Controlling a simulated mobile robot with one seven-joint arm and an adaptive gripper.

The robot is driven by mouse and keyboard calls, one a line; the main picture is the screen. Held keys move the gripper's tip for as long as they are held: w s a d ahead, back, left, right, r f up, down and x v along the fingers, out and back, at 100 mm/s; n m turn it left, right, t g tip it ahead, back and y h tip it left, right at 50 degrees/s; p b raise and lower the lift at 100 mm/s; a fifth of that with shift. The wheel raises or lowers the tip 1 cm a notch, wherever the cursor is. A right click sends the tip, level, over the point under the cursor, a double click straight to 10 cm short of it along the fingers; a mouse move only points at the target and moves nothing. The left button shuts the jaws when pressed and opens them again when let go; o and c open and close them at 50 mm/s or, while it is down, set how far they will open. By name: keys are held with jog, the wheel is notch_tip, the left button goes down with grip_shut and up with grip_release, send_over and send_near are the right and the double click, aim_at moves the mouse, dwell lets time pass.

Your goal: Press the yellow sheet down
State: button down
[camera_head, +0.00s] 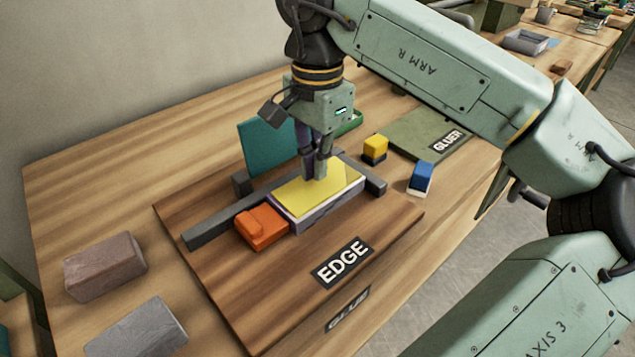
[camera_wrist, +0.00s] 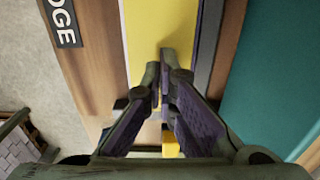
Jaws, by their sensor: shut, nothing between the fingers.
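The yellow sheet (camera_head: 310,190) lies flat on top of a pale stack (camera_head: 327,211) on the wooden board marked EDGE. It also shows in the wrist view (camera_wrist: 148,38). My gripper (camera_head: 318,177) points straight down over the sheet, its fingers together and empty. The fingertips (camera_wrist: 160,62) are at or just above the sheet, and I cannot tell if they touch it. My fingers hide a small part of the sheet near its middle and far side.
An orange block (camera_head: 262,228) sits at the stack's left end. A grey bar (camera_head: 215,225) runs behind the stack. A teal panel (camera_head: 265,146) stands behind that. Yellow (camera_head: 375,147) and blue (camera_head: 421,176) blocks are to the right. Two grey-brown bricks (camera_head: 105,266) (camera_head: 137,330) lie front left.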

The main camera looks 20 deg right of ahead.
aim_at(318, 184)
jog(key=shift+f+b, duration=0.65)
jog(key=shift+f, duration=0.2)
dwell(1.2)
jog(key=shift+r, duration=0.1)
notch_tip(318, 184, up, 8)
jog(key=p, duration=0.5)
jog(key=shift+p, duration=0.4)
dwell(0.4)
